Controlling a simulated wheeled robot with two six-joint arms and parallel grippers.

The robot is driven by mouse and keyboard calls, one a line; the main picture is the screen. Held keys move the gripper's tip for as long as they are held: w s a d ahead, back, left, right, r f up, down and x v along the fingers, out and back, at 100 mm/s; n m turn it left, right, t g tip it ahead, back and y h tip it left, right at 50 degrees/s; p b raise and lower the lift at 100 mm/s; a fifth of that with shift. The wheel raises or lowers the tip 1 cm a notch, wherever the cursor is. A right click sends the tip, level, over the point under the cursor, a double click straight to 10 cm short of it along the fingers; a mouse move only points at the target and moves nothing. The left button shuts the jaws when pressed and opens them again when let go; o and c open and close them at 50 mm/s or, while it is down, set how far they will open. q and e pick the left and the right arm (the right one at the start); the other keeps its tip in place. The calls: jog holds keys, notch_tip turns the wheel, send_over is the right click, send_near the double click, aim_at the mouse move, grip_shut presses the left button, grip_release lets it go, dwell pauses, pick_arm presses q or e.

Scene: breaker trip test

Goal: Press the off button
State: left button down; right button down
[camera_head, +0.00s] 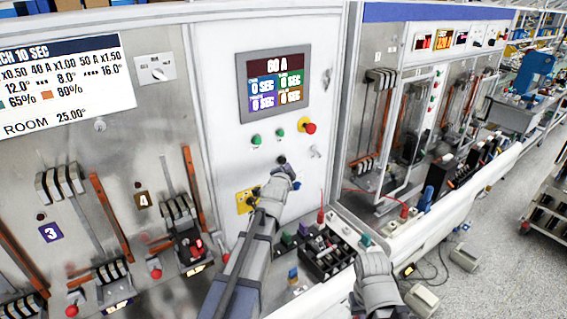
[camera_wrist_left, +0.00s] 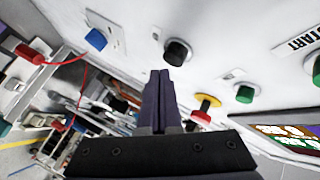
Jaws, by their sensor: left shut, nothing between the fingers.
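The control panel (camera_head: 225,105) carries a black round button (camera_head: 281,159), which also shows in the left wrist view (camera_wrist_left: 177,52). I cannot read an off label on it. My left gripper (camera_wrist_left: 160,73) is shut and empty, its fingertips just below the black button in the wrist view. Whether they touch it I cannot tell. In the head view my left gripper (camera_head: 284,167) partly covers the area below that button. My right arm's grey end (camera_head: 375,280) is low in the head view; its fingers cannot be made out.
A red knob on a yellow ring (camera_head: 309,127) and green buttons (camera_head: 255,140) sit nearby on the panel. A screen (camera_head: 273,81) reads 60 A. A yellow plate (camera_head: 247,200) and a dark bin of parts (camera_head: 325,255) lie lower. Breakers stand at left.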

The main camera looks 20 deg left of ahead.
pick_arm(q)
jog(key=shift+s+d, duration=0.8)
jog(key=shift+d, duration=0.2)
jog(key=shift+s+d, duration=0.75)
jog(key=shift+d, duration=0.25)
jog(key=s+d+f+n+g+b, duration=0.1)
jog(key=s+d+f+g+b, duration=0.1)
jog(key=s+d+f, duration=0.3)
jog(key=s+d+f+n+g+b, duration=0.1)
jog(key=s+f+g+b, duration=0.15)
jog(key=f, duration=0.55)
jog(key=s+d+f+n+g+b, duration=0.1)
jog(key=s+d+f+g+b, duration=0.1)
jog(key=s+f, duration=0.3)
jog(key=s+d+f+n+g+b, duration=0.1)
jog(key=s+d+f+g+b, duration=0.2)
jog(key=s, duration=0.9)
jog(key=s+d+f+n+g+h+b, duration=0.1)
jog(key=s+d+f+n+g+b, duration=0.1)
jog(key=s+d+f+g, duration=0.3)
jog(key=s+f+g, duration=0.1)
jog(key=s+f, duration=0.2)
jog(key=s, duration=0.1)
jog(key=shift+s+b, duration=0.3)
